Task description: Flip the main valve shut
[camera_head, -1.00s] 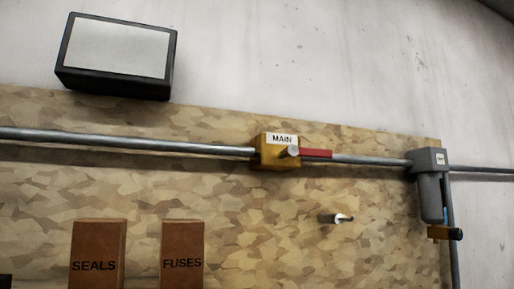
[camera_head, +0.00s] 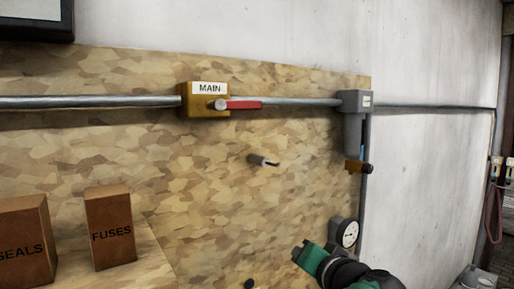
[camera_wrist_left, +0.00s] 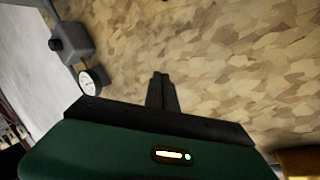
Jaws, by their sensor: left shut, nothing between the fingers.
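The main valve (camera_head: 197,102) is a yellow block with a white MAIN label, set on the grey horizontal pipe. Its red lever (camera_head: 243,104) points right, lying along the pipe from a round metal pivot. My left gripper (camera_head: 299,253), green and black, is at the bottom of the head view, well below and right of the valve and apart from it. In the left wrist view its fingers (camera_wrist_left: 162,92) are together with nothing between them. The valve is not visible in the wrist view. My right gripper is not in view.
A grey filter unit (camera_head: 354,126) hangs from the pipe at right, with a gauge (camera_head: 345,233) below. A metal peg (camera_head: 263,160) juts from the board below the valve. The FUSES box (camera_head: 110,228) and SEALS box (camera_head: 25,243) stand at lower left. Board around the lever looks clear.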

